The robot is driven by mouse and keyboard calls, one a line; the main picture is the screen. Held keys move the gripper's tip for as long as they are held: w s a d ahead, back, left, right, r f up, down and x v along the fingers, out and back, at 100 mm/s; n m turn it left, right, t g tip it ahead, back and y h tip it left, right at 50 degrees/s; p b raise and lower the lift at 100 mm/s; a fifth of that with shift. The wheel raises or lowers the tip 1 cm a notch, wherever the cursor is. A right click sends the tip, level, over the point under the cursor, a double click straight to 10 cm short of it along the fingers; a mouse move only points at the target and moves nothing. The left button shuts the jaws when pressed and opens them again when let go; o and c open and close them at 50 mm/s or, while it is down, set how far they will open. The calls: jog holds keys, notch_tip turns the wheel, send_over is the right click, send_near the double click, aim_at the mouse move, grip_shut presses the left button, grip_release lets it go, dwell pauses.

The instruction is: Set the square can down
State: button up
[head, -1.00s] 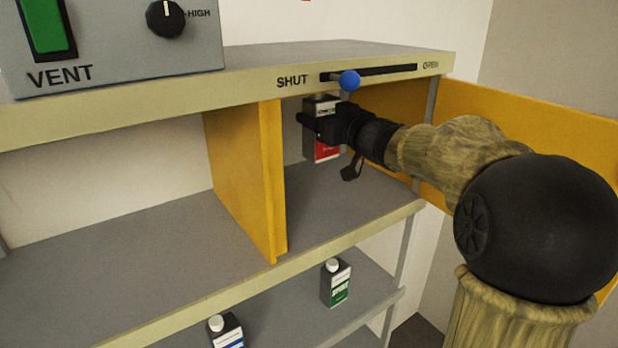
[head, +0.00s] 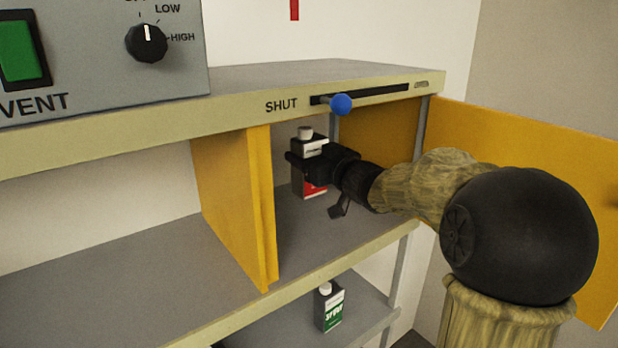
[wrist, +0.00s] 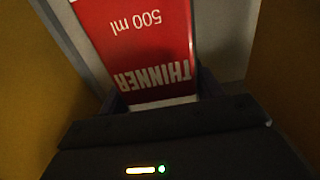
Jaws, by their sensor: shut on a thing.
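The square can (head: 310,185) is dark with a white cap and a red label, and stands upright inside the yellow-walled compartment. My gripper (head: 312,163) is shut on its upper part from the front right. In the wrist view the can's red label (wrist: 140,42) reads "THINNER" and "500 ml", upside down, between the fingers. The can's base appears at or very near the grey shelf (head: 325,225); I cannot tell whether it touches.
A yellow divider (head: 235,205) stands left of the can, and an open yellow door (head: 540,180) is at the right. The blue slider knob (head: 341,104) is just above my gripper. A green-labelled can (head: 328,307) stands on the lower shelf. The shelf left of the divider is clear.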

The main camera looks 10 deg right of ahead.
jog(key=shift+f, duration=0.3)
jog(key=shift+w+f+p, duration=0.1)
jog(key=shift+f+p, duration=0.25)
jog(key=shift+f, duration=1.55)
jog(key=shift+a+f, duration=0.1)
jog(key=shift+a, duration=0.05)
jog(key=shift+f+b, duration=0.35)
jog(key=shift+b, duration=0.05)
jog(key=shift+f, duration=0.15)
